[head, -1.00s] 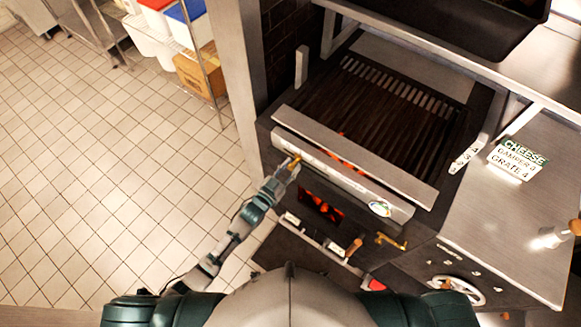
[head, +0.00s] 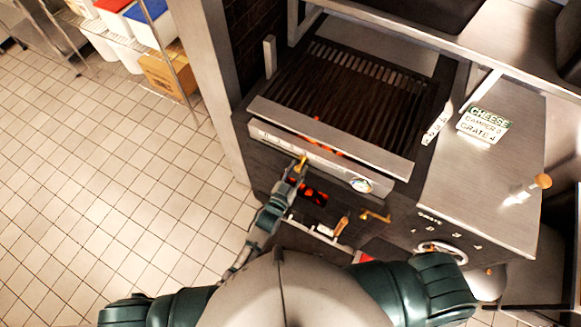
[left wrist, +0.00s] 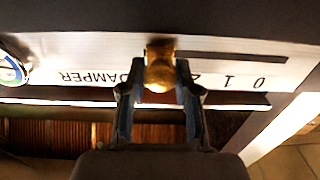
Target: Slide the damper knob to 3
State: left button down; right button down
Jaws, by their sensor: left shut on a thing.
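The brass damper knob (left wrist: 160,70) sits on a pale panel (left wrist: 80,62) on the grill front, which reads DAMPER upside down in the left wrist view. The digits 0 and 1 show, and a digit beside the knob is partly hidden by my finger. A dark slot (left wrist: 245,58) runs from the knob toward the 0 side. My left gripper (left wrist: 158,90) is shut on the knob, one finger on each side. The knob also shows in the head view (head: 303,161), at the gripper's tip. My right gripper is out of view.
The grill grate (head: 350,90) lies behind the panel, with glowing coals (head: 315,195) below. A brass handle (head: 376,216) and a handwheel (head: 440,250) are to the right.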

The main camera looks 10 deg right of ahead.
pick_arm(q)
jog(key=c, duration=1.1)
grip_release()
jog(key=shift+d+r, duration=0.2)
jog(key=shift+o, duration=1.3)
jog(key=shift+d, duration=0.15)
jog(key=shift+w+d+f, duration=0.1)
jog(key=shift+d+f, duration=0.05)
jog(key=shift+d, duration=0.1)
jog(key=shift+s+a, duration=0.15)
jog(key=shift+s, duration=0.05)
jog(key=v, duration=1.1)
jog(key=shift+s, duration=0.25)
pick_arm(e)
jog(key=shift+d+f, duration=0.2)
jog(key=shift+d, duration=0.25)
pick_arm(q)
jog(key=shift+a, duration=0.25)
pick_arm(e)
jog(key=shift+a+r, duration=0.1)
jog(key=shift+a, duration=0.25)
